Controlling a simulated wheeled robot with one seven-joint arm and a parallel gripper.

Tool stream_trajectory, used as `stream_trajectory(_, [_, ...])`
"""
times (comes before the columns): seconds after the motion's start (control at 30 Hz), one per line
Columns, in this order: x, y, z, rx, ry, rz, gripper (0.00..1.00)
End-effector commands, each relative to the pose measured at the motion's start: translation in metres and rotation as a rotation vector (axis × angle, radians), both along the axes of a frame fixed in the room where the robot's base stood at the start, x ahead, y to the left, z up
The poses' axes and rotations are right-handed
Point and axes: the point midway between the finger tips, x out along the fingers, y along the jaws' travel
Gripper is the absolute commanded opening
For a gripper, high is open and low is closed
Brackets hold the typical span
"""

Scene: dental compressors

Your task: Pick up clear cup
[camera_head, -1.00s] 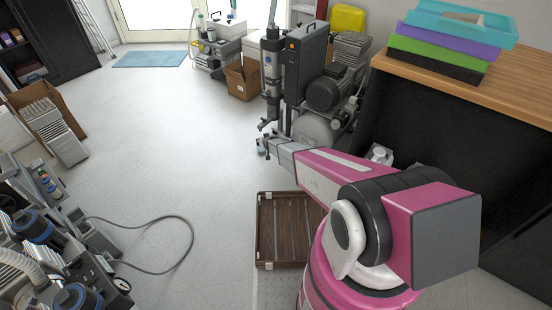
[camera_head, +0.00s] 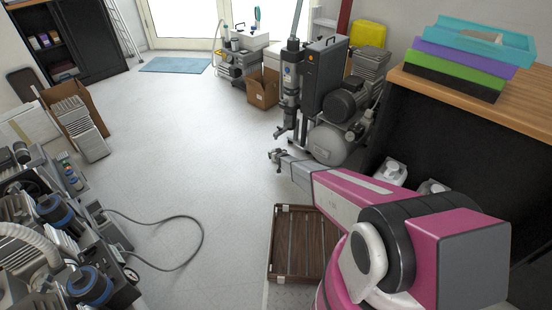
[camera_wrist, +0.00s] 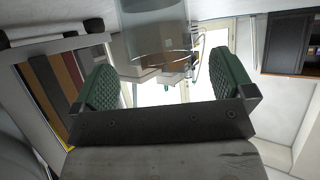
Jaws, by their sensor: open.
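A clear, see-through cup (camera_wrist: 153,35) shows at the top middle of the wrist view, cut off by the picture's edge. It lies beyond the space between the fingers, and no finger is seen touching it. My gripper (camera_wrist: 158,68) is open, with its green ribbed pads wide apart and nothing between them. In the head view my gripper (camera_head: 276,156) is small, at the far end of my pink and white arm, low in front of the compressor. I cannot make out the cup in the head view.
A compressor (camera_head: 343,105) stands just beyond my gripper. A brown slatted crate (camera_head: 296,238) lies below my arm. A wooden-topped counter (camera_head: 480,98) with stacked trays is at right. Equipment (camera_head: 75,240) with a looping hose is at left. The middle floor is clear.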

Motion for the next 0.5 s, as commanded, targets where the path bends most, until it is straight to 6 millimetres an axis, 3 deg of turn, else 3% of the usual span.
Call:
stream_trajectory(0.2, [0.029, 0.009, -0.017, 0.000, 0.000, 0.000, 1.00])
stream_trajectory(0.5, [0.033, 0.010, -0.019, 0.000, 0.000, 0.000, 1.00])
